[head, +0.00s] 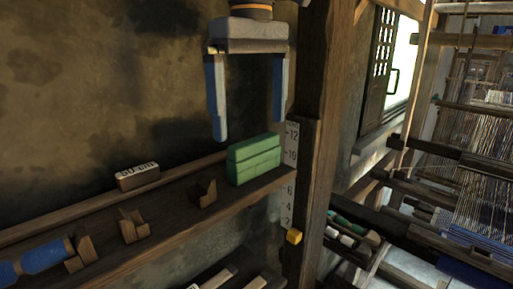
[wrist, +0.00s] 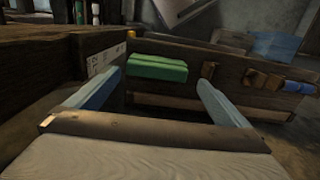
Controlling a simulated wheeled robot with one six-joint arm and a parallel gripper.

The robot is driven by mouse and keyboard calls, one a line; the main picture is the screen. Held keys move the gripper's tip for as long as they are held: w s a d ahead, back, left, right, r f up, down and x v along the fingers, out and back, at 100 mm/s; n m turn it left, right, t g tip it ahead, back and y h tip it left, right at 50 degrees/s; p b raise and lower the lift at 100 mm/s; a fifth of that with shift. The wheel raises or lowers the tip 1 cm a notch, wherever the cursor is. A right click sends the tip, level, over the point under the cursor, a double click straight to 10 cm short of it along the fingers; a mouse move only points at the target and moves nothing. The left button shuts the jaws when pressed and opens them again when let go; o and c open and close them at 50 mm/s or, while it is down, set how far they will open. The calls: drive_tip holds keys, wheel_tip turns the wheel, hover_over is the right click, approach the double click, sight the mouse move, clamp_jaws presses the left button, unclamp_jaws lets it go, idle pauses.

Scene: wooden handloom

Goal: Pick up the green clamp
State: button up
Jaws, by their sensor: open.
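The green clamp (head: 253,160) looks like a green block with grooves along its side. It rests at the right end of the wooden wall shelf, close to the upright post. My gripper (head: 248,128) is open and empty, with its two blue fingers pointing down above the clamp. The fingertips look a little above or in front of the clamp; the exact gap is hard to tell. In the wrist view the clamp (wrist: 157,67) shows ahead, between the spread fingertips, and nothing is between the fingers.
The shelf (head: 165,250) also holds small wooden brackets (head: 132,226), a block marked 50 cm (head: 138,175) and a blue roller (head: 42,258) at left. A thick post (head: 318,110) with a ruler (head: 290,175) stands close right of the clamp. A loom (head: 480,170) is at far right.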

sight(256, 139)
drive_tip(key=shift+s+f, duration=0.1)
drive_tip(key=shift+f, duration=0.35)
drive_tip(key=f+p, duration=0.1)
drive_tip(key=f, duration=0.2)
drive_tip(key=f+p, duration=0.1)
drive_tip(key=f, duration=0.1)
drive_tip(key=shift+w+d+p, duration=0.25)
drive_tip(key=shift+d+p, duration=0.05)
drive_tip(key=shift+f, duration=0.55)
drive_tip(key=c, duration=0.9)
drive_tip(key=shift+r, duration=0.1)
drive_tip(key=shift+c, duration=0.2)
